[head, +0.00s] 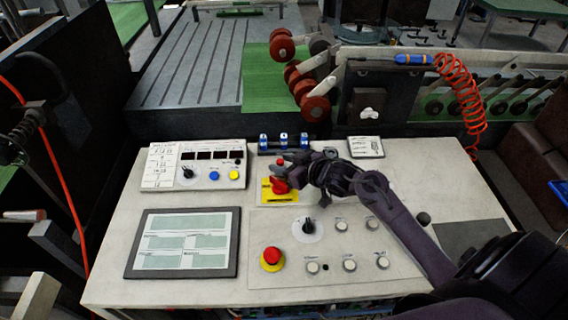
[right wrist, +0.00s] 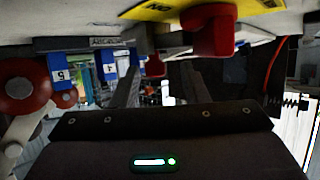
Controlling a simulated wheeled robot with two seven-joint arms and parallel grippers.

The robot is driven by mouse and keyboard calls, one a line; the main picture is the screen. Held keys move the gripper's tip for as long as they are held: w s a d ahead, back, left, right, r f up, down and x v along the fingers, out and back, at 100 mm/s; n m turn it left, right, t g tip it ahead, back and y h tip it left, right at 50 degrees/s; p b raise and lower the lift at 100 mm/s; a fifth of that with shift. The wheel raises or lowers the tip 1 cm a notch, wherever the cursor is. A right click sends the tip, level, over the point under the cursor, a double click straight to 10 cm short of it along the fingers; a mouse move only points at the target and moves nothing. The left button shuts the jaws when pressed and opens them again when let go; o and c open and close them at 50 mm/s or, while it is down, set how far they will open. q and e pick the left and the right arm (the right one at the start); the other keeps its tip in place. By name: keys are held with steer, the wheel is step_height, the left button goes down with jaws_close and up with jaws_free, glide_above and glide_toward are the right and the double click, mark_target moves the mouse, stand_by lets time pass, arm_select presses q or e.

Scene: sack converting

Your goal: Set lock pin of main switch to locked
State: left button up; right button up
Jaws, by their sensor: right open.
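The main switch (head: 281,186) is a red handle on a yellow plate (head: 266,197) in the upper middle of the console. In the right wrist view the red handle (right wrist: 210,32) hangs large at the top, the picture being upside down. A small red knob (right wrist: 155,66), which looks like the lock pin, shows beyond the handle between my fingers; it also shows in the head view (head: 280,161). My right gripper (head: 288,166) is open close around this knob, just behind the handle. I cannot tell whether the fingers touch it. My left gripper is not in view.
A red emergency button (head: 272,256), a black selector knob (head: 309,226) and several white buttons sit on the console front. Numbered blue blocks (head: 284,139) stand behind the switch. A display panel (head: 183,243) lies left. A red coiled hose (head: 462,92) hangs at the right.

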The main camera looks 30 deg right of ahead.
steer(key=shift+s+d, duration=0.25)
steer(key=shift+s, duration=0.1)
steer(key=b+v, duration=0.1)
steer(key=v, duration=0.6)
steer(key=shift+a, duration=0.15)
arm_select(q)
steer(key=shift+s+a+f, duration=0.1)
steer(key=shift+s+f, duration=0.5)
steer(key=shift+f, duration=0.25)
arm_select(e)
steer(key=shift+r, duration=0.15)
